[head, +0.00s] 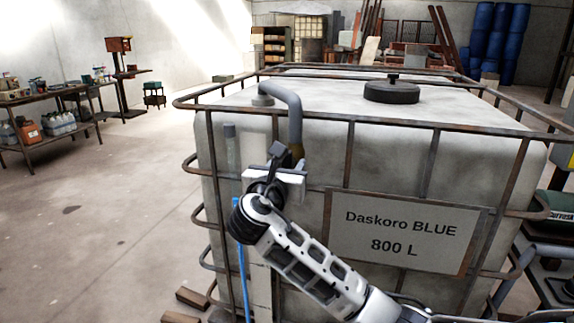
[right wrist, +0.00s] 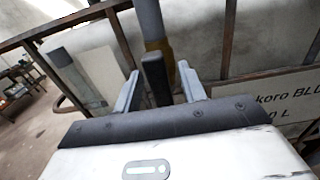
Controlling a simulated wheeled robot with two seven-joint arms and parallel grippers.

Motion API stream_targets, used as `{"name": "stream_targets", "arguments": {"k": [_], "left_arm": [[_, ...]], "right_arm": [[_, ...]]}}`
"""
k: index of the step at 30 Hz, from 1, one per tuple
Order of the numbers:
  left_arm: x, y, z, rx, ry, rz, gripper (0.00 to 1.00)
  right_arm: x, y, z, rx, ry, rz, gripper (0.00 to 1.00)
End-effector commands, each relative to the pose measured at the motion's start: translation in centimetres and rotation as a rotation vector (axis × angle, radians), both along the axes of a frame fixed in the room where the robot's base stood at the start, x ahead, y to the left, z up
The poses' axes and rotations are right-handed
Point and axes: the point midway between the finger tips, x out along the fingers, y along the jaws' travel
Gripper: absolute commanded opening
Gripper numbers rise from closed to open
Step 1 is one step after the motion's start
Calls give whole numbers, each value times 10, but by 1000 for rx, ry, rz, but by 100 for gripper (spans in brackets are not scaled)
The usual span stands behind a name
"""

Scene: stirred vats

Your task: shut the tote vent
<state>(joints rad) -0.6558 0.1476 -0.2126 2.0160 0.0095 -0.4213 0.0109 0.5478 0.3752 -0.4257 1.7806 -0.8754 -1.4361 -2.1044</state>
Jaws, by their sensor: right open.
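The tote (head: 375,150) is a large pale tank in a rusty cage, labelled "Daskoro BLUE 800 L". A grey vent pipe (head: 292,105) bends down from its top at the left front to a brass-coloured fitting (head: 298,153). The pipe (right wrist: 149,18) and fitting (right wrist: 158,46) also show in the right wrist view. A black lever (right wrist: 155,78) stands in front of the fitting. My right gripper (right wrist: 159,70) is open, with one finger on each side of the lever. Gaps show beside the lever; contact deeper in the jaws is hidden. My left gripper is out of view.
Cage bars (head: 420,122) cross the tote's front close to my right gripper. A sign (head: 400,232) hangs right of it. A black lid (head: 392,92) sits on top. A workbench (head: 60,110) stands far left; the floor between is mostly clear.

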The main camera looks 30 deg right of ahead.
Motion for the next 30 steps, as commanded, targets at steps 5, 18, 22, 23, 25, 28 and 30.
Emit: {"name": "stream_targets", "arguments": {"k": [5, 18, 22, 23, 25, 28, 30], "left_arm": [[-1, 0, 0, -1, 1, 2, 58], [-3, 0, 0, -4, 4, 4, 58], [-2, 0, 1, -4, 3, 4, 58], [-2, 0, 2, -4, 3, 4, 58], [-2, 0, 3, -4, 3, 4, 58], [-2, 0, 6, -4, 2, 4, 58], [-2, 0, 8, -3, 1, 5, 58]], "right_arm": [[2, -2, 0, 1, 0, 0, 41], [1, -2, 0, 1, 0, -1, 0], [1, -2, 0, 9, -9, -1, 0], [1, -2, 0, 13, -14, -1, 0], [1, -2, 1, 27, -29, -1, 0], [1, -2, 1, 56, -63, -1, 0], [1, -2, 1, 84, -94, 0, 0]]}}
